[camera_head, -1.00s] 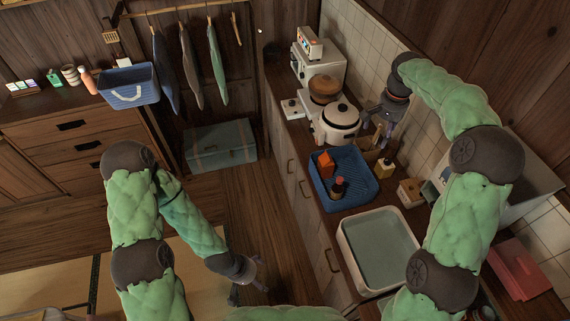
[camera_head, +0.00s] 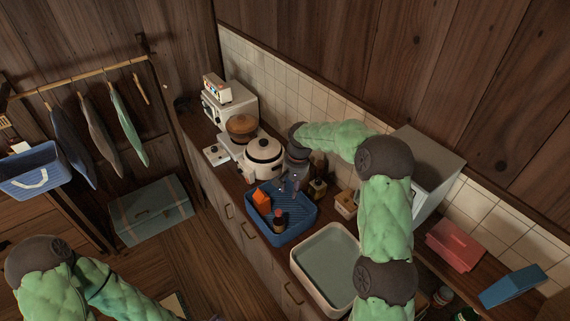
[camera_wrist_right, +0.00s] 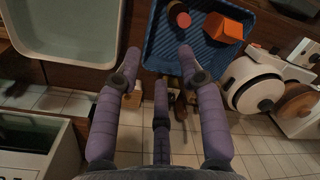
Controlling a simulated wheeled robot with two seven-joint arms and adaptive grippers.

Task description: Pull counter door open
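The counter (camera_head: 262,262) runs along the tiled wall, with wooden doors on its front. Bar handles show on the doors: one at the far part (camera_head: 229,211), one beside it (camera_head: 249,230), and one nearer (camera_head: 293,293). My right gripper (camera_head: 284,187) is above the counter top, behind the blue tray and away from the doors. In the right wrist view its purple fingers (camera_wrist_right: 160,58) are spread and empty, close over the tray's edge. My left arm shows at the lower left; its gripper is outside the picture.
The blue tray (camera_head: 306,222) holds an orange box (camera_head: 262,200) and a dark bottle (camera_head: 279,219). A white rice cooker (camera_head: 262,158) stands beyond it, and a sink (camera_head: 325,262) nearer. A grey chest (camera_head: 150,210) sits on the floor. Floor before the doors looks clear.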

